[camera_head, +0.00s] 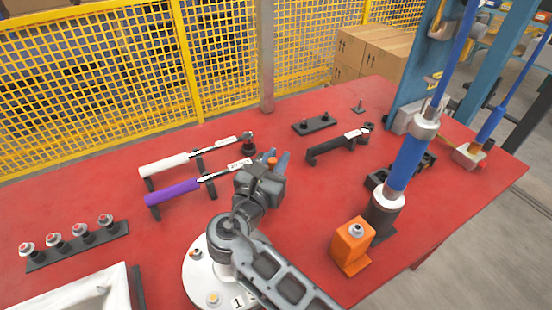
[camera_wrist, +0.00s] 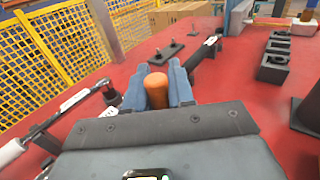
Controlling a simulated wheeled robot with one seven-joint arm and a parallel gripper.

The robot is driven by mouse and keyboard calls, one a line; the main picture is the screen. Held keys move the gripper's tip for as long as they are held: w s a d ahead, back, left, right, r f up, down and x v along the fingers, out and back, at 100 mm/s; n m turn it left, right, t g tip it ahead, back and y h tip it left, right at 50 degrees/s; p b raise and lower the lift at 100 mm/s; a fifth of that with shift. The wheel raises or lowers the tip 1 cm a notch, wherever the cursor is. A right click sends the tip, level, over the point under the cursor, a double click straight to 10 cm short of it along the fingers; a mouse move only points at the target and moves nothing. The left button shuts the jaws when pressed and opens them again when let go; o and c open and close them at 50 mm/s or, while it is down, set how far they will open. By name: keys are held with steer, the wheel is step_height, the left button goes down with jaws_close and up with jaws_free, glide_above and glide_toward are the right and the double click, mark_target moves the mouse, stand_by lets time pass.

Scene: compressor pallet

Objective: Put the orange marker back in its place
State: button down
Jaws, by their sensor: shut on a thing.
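The orange marker (camera_wrist: 156,88) stands between the two blue-grey fingers of my gripper (camera_wrist: 160,82) in the wrist view. Its rounded orange top shows; its lower part is hidden by the fingers and gripper body. In the head view my gripper (camera_head: 277,158) is over the middle of the red table, shut on the marker, with a bit of orange (camera_head: 272,161) showing at the fingers. A black plate with two short pegs (camera_head: 314,125) lies beyond my gripper; it also shows ahead in the wrist view (camera_wrist: 171,53). I cannot tell which spot is the marker's place.
White-handled (camera_head: 165,164) and purple-handled (camera_head: 175,193) tools rest on stands to the left, a black-handled tool (camera_head: 330,149) to the right. A black strip (camera_head: 80,249) holds several knobbed pieces. An orange block (camera_head: 352,243) and a blue column (camera_head: 408,160) stand right. Red table is clear between.

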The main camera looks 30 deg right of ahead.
steer(key=shift+f, duration=0.45)
steer(key=c, duration=0.9)
jaws_free()
steer(key=shift+b+v, duration=0.55)
steer(key=shift+v, duration=3.35)
